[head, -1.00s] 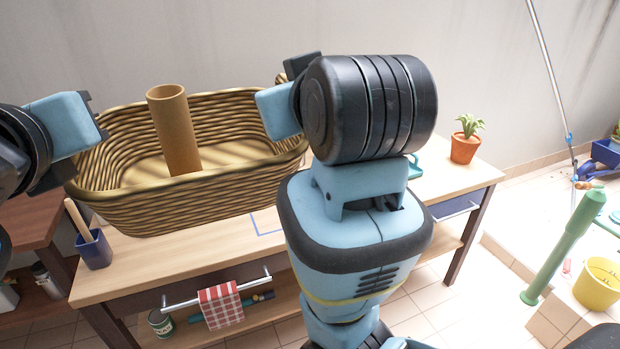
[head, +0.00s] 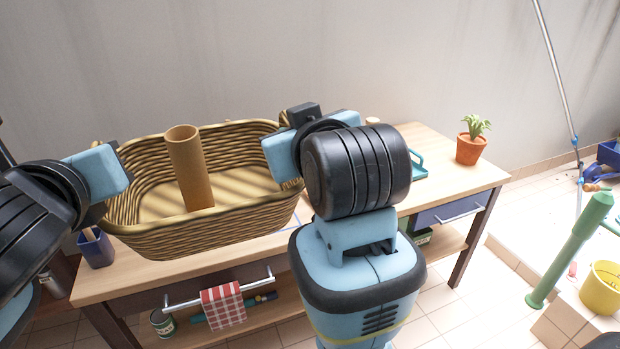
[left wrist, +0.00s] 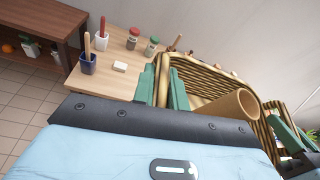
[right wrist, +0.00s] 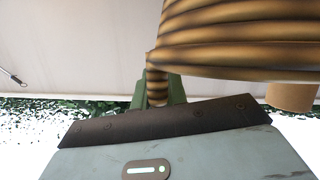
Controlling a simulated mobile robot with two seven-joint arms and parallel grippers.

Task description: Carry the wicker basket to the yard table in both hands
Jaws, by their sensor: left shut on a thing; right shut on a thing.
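The wicker basket (head: 200,236) is held up between my two grippers, in front of and above the wooden table. A brown cylinder (head: 189,168) stands inside it. My left gripper (head: 112,170) is shut on the basket's left end; its green fingers (left wrist: 163,88) straddle the wicker rim in the left wrist view. My right gripper (head: 285,150) is at the right end; in the right wrist view its green fingers (right wrist: 158,92) are shut on the basket's wicker (right wrist: 230,40). The head view hides the fingertips.
The wooden table (head: 400,140) is below, with a potted plant (head: 472,140) at its right end and a blue cup (head: 95,248) at its left. A checked towel (head: 222,305) hangs on the front rail. A green post (head: 572,245) and yellow bucket (head: 602,288) stand at right.

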